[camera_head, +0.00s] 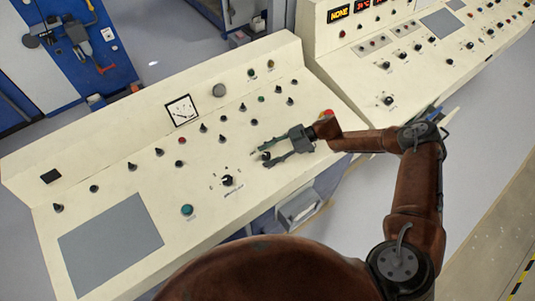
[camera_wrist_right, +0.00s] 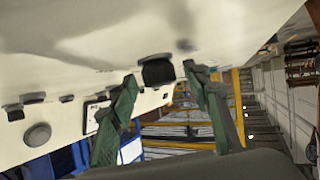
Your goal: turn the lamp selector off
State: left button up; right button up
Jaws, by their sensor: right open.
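The cream control console (camera_head: 110,170) carries many small black selector knobs; their labels are too small to read, so I cannot tell which is the lamp selector. My right gripper (camera_head: 264,155) is open low over the right half of the sloped panel, its fingers pointing left. A dark knob (camera_wrist_right: 157,70) shows between the fingertips of my right gripper (camera_wrist_right: 160,76) in the right wrist view; I cannot tell whether they touch it. A larger black knob (camera_head: 228,180) with marks around it sits to the left of the gripper. My left gripper is not in view.
A square gauge (camera_head: 181,110) and several knobs stand behind the gripper. A teal button (camera_head: 187,210) and grey plate (camera_head: 110,246) lie to the left. A red button (camera_head: 326,113) is close to my right wrist. A second console (camera_head: 430,60) stands at right.

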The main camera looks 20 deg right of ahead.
jog(key=v, duration=1.2)
